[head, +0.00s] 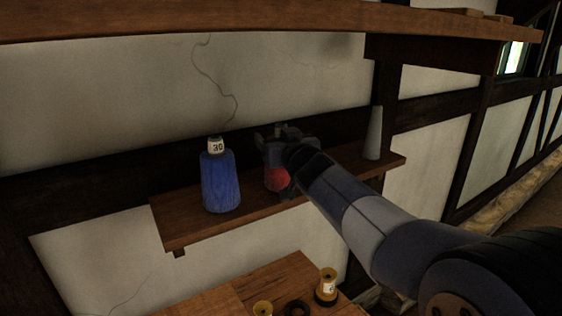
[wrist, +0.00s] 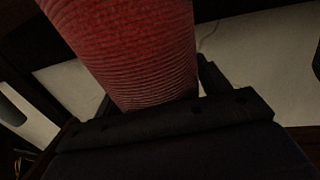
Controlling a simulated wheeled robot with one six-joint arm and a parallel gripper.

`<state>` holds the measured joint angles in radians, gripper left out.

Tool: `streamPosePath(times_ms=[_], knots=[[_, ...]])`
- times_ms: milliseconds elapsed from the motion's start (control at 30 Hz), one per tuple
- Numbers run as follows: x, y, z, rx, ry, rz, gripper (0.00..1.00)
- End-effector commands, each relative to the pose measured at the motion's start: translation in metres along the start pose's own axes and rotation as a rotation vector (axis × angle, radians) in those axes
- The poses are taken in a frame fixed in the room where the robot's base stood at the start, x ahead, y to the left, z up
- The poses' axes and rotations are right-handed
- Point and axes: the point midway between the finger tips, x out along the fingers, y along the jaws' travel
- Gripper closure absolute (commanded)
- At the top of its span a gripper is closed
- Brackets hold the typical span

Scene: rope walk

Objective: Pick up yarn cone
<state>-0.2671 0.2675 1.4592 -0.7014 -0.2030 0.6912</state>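A red yarn cone (wrist: 135,50) with ridged windings fills the upper middle of the wrist view, very close to my gripper. In the head view only a red part of it (head: 278,180) shows below my gripper, at the wall shelf. My gripper (head: 272,138) is at the shelf, its fingers around the cone. In the wrist view the fingers (wrist: 155,95) lie on either side of the cone, with a thin pale gap beside the right one. Much of the cone is hidden by my gripper in the head view.
A blue yarn cone (head: 221,183) labelled 30 stands left on the shelf (head: 180,229). A grey cone (head: 373,136) stands at its right end. A wooden beam or upper shelf (head: 250,22) runs above. Below, a bench (head: 225,299) carries small yellow spools (head: 326,288) and a dark ring (head: 297,309).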

Motion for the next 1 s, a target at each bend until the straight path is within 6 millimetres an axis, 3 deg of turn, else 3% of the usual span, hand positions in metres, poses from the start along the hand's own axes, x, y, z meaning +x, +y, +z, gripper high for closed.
streamPosePath(times_ms=[600,833,1000], knots=[[0.0,0.0,-0.001,0.0,0.001,0.0,0.79],[0.0,0.0,-0.002,0.0,0.001,0.0,0.79],[0.0,0.0,-0.017,-0.002,0.003,-0.001,0.79]])
